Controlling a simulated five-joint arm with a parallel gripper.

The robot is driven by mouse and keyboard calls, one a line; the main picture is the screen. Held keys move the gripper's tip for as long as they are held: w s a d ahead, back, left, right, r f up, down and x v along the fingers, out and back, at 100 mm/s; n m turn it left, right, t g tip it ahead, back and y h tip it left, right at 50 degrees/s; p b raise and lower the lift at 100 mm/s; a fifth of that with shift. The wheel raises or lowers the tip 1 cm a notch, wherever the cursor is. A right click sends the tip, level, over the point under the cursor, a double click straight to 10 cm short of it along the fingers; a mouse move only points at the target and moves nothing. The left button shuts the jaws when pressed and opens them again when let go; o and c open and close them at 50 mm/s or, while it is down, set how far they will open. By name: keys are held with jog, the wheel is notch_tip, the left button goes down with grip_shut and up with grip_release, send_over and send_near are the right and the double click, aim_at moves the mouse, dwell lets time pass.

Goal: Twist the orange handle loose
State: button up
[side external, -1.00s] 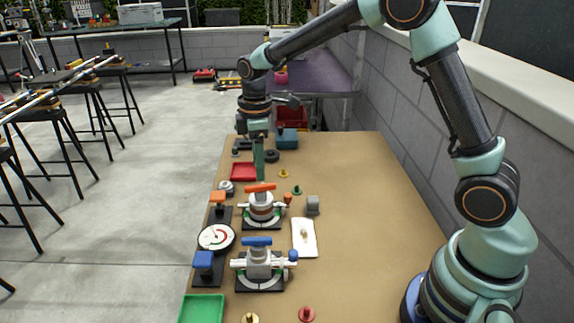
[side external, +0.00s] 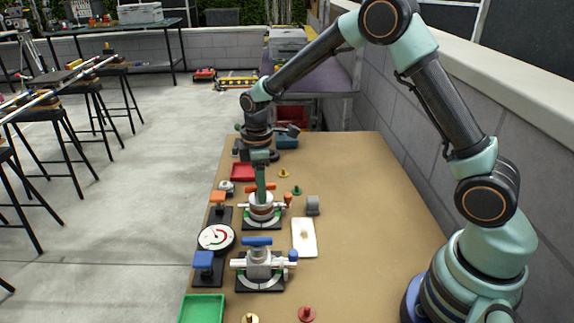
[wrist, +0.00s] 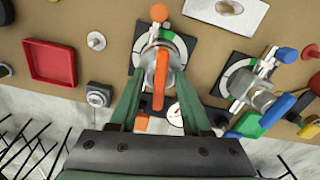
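The orange handle (wrist: 160,78) is a long bar on top of a silver valve body on a black base plate. In the side view it shows partly behind my fingers (side external: 249,187). My gripper (wrist: 159,82) points down over this valve, with one green finger on each side of the handle. The fingers are apart, and gaps show between them and the bar in the wrist view. In the side view my gripper (side external: 261,192) is down at the height of the handle. Whether a finger touches the valve body is hidden.
A similar valve with a blue handle (side external: 257,241) stands nearer the camera. A dial gauge (side external: 216,238) sits to the left. A red tray (side external: 243,172) lies behind and a green tray (side external: 202,308) at the front left. The board's right side (side external: 370,220) is clear.

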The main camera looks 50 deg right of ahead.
grip_shut()
jog(key=n, duration=2)
jog(key=shift+n, duration=0.3)
dwell(0.4)
jog(key=shift+o, duration=1.1)
grip_release()
